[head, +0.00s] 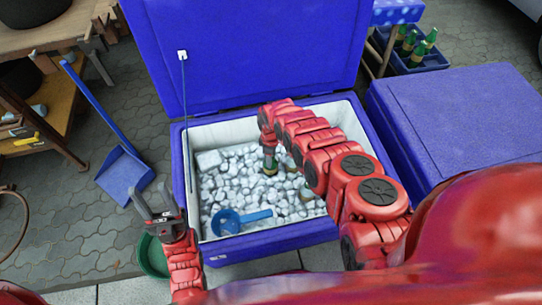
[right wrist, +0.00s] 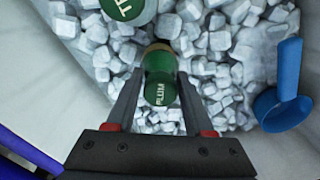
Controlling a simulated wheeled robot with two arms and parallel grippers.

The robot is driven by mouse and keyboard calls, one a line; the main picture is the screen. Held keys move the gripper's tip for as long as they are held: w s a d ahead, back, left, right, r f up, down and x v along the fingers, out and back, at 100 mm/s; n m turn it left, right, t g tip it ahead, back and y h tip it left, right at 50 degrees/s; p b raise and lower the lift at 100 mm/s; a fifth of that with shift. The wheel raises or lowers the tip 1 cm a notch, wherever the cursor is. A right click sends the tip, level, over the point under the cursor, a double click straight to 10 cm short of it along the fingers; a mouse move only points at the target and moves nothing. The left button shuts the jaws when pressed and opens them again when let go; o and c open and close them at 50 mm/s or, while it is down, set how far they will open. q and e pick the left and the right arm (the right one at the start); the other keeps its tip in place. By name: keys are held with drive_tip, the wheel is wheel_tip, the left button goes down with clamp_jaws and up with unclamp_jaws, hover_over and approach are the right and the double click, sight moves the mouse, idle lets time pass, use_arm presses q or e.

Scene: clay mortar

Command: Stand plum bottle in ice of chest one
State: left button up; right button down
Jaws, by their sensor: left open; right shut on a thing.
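The plum bottle (right wrist: 160,88) is green with a brownish end and PLUM lettered on it. In the right wrist view my right gripper (right wrist: 158,100) is shut on it, one finger on each side. In the head view the bottle (head: 270,163) is below the end of my right arm, inside the open blue chest (head: 265,243), over the ice (head: 235,180). The arm hides the right gripper and part of the ice there. I cannot tell how deep the bottle sits. My left gripper (head: 151,197) is open and empty, outside the chest's left side.
Another green lettered bottle (right wrist: 128,8) is close to the held one. A blue scoop (head: 235,219) lies on the ice at the front left. A second blue chest (head: 460,120) stands closed at right. A blue dustpan (head: 124,172) and green bucket (head: 152,256) are at left.

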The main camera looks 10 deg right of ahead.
drive_tip(key=shift+f+b, duration=0.45)
unclamp_jaws()
wheel_tip(320, 180, up, 27)
drive_tip(key=p, duration=2.3)
drive_tip(key=shift+p, duration=0.3)
